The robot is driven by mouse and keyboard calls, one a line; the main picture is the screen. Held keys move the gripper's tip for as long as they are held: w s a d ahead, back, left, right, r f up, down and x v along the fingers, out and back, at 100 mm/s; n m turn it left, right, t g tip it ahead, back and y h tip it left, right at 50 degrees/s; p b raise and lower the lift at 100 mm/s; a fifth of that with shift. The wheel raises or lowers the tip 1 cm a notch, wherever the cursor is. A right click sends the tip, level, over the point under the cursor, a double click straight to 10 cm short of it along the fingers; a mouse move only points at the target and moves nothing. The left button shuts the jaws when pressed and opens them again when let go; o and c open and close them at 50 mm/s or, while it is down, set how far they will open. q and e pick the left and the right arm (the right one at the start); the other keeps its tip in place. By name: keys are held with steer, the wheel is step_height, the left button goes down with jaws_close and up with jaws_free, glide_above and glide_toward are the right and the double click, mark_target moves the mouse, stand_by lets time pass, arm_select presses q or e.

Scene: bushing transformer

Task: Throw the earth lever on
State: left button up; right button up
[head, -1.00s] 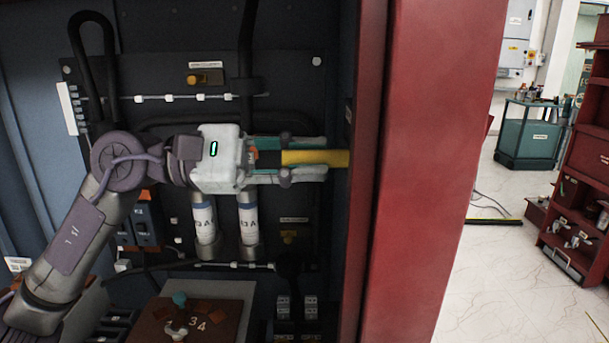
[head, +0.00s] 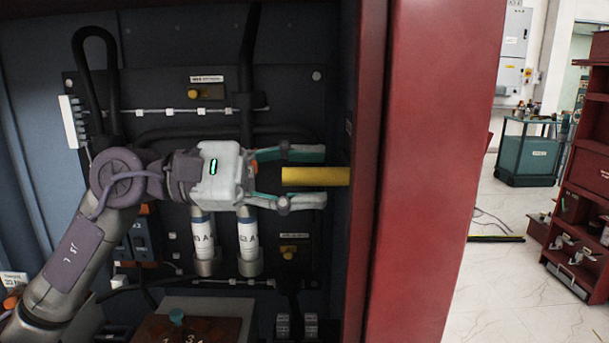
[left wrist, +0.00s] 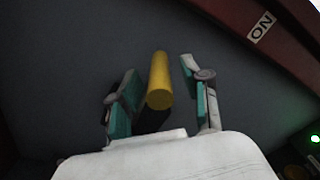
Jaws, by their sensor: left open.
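The earth lever's yellow handle (head: 316,176) sticks out level from the cabinet's right inner side in the head view. It also shows in the left wrist view (left wrist: 160,82), with its round end facing the camera. My left gripper (head: 305,177) is open, with one finger above and one below the handle and gaps on both sides. In the left wrist view its fingers (left wrist: 164,92) stand either side of the handle, apart from it. A label reading "ON" (left wrist: 262,27) is on the red frame at upper right. My right gripper is not in view.
The cabinet's red post (head: 425,170) stands close to the right of the handle. Two grey-white fuse cylinders (head: 248,238) are below my left gripper. Black cables (head: 248,60) run behind it. A brown block (head: 195,328) lies at the bottom. A green cart (head: 528,155) stands far right.

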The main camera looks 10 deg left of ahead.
arm_select(q)
steer(key=s+a, duration=0.2)
steer(key=a, duration=0.9)
steer(key=shift+s+a, duration=0.15)
steer(key=shift+a, duration=0.25)
